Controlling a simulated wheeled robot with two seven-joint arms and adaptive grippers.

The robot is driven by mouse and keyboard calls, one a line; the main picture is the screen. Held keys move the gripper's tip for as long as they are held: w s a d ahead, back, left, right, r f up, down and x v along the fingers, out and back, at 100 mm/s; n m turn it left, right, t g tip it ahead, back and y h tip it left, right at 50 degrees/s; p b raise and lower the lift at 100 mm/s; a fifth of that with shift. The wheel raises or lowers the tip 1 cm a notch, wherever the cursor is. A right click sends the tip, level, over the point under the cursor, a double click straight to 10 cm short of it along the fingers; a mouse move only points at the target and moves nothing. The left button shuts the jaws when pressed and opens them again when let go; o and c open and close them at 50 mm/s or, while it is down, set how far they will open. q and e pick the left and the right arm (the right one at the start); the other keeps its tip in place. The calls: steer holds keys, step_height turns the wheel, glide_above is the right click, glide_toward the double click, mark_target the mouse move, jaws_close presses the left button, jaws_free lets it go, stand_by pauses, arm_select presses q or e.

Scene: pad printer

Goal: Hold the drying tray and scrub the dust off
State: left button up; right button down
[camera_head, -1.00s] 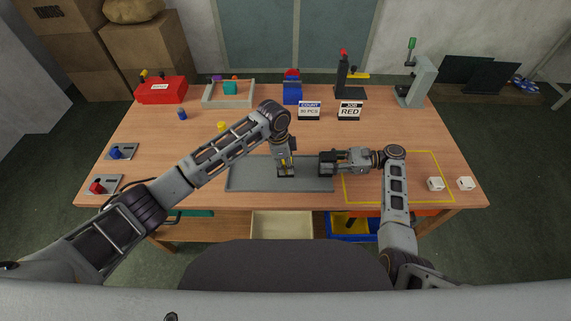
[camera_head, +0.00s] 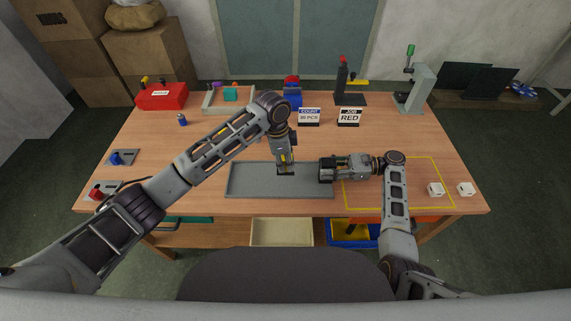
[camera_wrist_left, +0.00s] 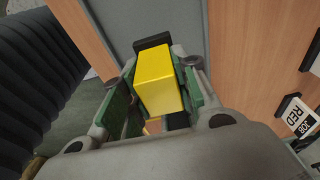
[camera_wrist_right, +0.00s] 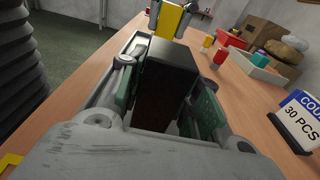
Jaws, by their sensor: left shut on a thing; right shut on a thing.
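The grey drying tray (camera_head: 250,182) lies flat near the table's front middle; it also fills part of the left wrist view (camera_wrist_left: 185,18). My left gripper (camera_head: 285,167) is shut on a yellow block with a dark end (camera_wrist_left: 158,80), pointing down over the tray's right half. I cannot tell whether the dark end touches the tray. My right gripper (camera_head: 326,169) is at the tray's right end, shut on a black block (camera_wrist_right: 172,68). Whether that block is part of the tray is hidden. No dust can be made out on the tray.
A yellow outline (camera_head: 400,208) and two white cubes (camera_head: 436,189) are at the right. A red box (camera_head: 162,96), an open bin (camera_head: 212,108), presses and two sign cards (camera_head: 309,117) stand along the back.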

arm_select(q)
steer(key=shift+r, duration=1.3)
arm_select(e)
steer(key=shift+f, duration=0.2)
arm_select(q)
steer(key=shift+w, duration=0.1)
arm_select(e)
steer(key=c, duration=0.9)
jaws_free()
steer(key=shift+r, duration=0.1)
steer(key=shift+d, duration=0.2)
steer(key=d, duration=0.7)
steer(key=d+r, duration=0.1)
steer(key=d, duration=0.3)
steer(key=shift+d+r, duration=0.1)
steer(key=shift+d, duration=0.2)
arm_select(q)
steer(key=shift+f, duration=0.1)
